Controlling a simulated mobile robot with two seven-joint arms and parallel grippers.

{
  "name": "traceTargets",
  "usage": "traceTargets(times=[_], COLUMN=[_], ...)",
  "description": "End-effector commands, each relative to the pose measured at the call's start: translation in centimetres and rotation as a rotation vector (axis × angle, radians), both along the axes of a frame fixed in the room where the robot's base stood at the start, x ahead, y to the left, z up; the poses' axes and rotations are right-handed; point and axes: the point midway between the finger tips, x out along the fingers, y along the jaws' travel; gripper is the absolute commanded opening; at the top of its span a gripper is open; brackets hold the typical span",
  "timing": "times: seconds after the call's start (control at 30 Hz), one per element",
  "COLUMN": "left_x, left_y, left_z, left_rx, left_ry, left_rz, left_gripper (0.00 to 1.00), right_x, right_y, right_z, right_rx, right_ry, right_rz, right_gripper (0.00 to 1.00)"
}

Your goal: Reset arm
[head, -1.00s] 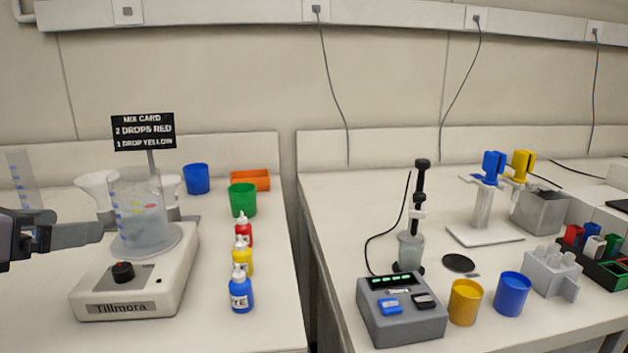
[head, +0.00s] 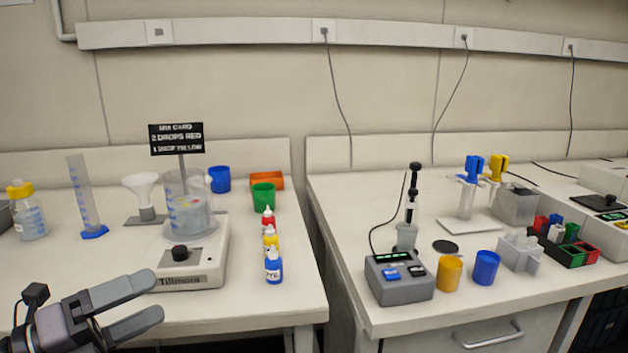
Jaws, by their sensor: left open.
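My left gripper (head: 140,306) shows at the lower left, in front of the left bench. Its two grey fingers are spread and nothing is between them. It is apart from the Tillmora stirrer (head: 190,266), whose left front corner lies just behind the upper finger. A glass beaker (head: 187,212) with clear contents stands on the stirrer. My right gripper is not in view.
Red (head: 268,221), yellow (head: 270,242) and blue (head: 273,266) dropper bottles stand right of the stirrer. A measuring cylinder (head: 85,200) and a yellow-capped bottle (head: 28,212) stand left. A gap separates the right bench (head: 340,215), which holds a grey device (head: 400,284).

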Motion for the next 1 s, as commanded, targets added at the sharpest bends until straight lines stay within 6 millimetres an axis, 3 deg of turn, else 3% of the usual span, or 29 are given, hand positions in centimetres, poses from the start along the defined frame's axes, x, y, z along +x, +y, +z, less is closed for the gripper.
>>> traceTargets(times=[0.17,0.33,0.47,0.6,0.7,0.8,1.0], left_x=[0.0,-1.2,-4.2,-9.0,-11.7,-13.3,-13.9], left_y=[0.5,1.4,0.6,-2.3,-4.2,-5.5,-6.0], left_z=[-3.1,-10.2,-17.3,-23.8,-26.5,-27.8,-28.3], left_rx=[-0.536,-0.976,-1.253,-1.456,-1.535,-1.574,-1.588], left_ry=[0.241,0.545,0.828,1.121,1.268,1.351,1.385], left_rz=[0.138,0.375,0.593,0.795,0.886,0.934,0.951], left_gripper=[1.0,1.0,1.0,1.0,1.0,1.0,1.0], right_x=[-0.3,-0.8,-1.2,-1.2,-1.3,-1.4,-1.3], right_y=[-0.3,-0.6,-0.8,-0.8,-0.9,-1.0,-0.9], right_z=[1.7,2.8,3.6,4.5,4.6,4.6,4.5], right_rx=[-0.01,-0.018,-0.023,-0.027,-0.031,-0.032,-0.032], right_ry=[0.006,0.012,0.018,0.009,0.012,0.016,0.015], right_rz=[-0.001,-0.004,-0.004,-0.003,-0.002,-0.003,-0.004], right_gripper=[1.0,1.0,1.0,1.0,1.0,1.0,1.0])
